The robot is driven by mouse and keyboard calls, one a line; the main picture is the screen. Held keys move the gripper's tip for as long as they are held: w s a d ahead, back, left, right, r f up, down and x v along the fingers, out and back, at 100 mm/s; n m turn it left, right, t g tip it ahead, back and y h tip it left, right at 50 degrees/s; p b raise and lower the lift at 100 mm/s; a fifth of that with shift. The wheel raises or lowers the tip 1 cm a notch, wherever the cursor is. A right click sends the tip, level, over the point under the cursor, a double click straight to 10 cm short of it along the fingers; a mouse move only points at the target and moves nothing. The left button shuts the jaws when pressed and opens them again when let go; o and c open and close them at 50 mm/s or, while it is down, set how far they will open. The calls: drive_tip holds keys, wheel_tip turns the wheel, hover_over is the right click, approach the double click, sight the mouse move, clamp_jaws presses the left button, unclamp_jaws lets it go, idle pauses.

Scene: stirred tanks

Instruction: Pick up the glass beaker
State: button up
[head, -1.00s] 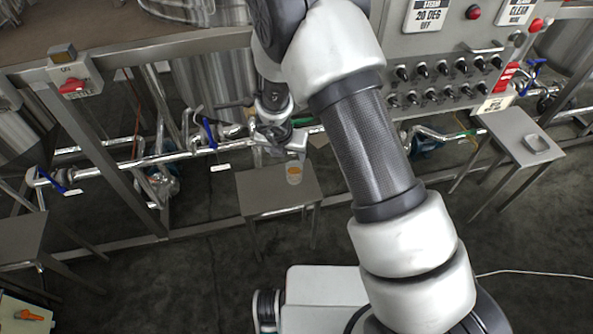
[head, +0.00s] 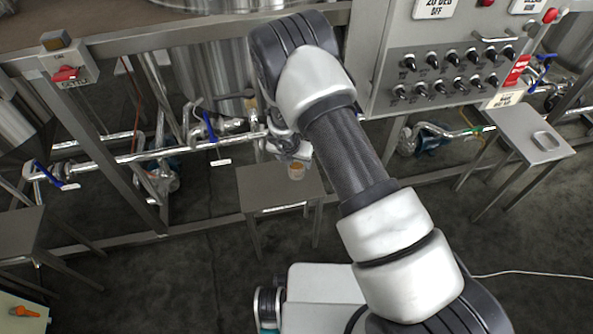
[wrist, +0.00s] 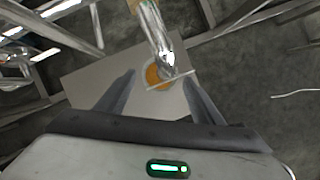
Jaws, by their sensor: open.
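The glass beaker (head: 297,171), with orange contents low inside, stands upright on the small grey table (head: 262,185) near its right back part. My gripper (head: 303,153) is just above the beaker in the head view, and the arm partly hides it. In the wrist view my gripper (wrist: 160,77) is open, with its two fingers spread left and right. The orange of the beaker (wrist: 153,76) shows between the fingertips there. I cannot tell how far below the fingertips the beaker is.
Behind the table runs a metal frame with pipes and blue-handled valves (head: 210,128). A control panel (head: 445,70) stands at the back right. Dark floor is open in front.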

sight(296, 164)
drive_tip(key=b+x, duration=0.1)
drive_tip(key=x, duration=0.4)
drive_tip(key=shift+s, duration=0.1)
drive_tip(key=shift+a, duration=0.1)
drive_tip(key=c, duration=1.3)
drive_tip(key=shift+r, duration=0.1)
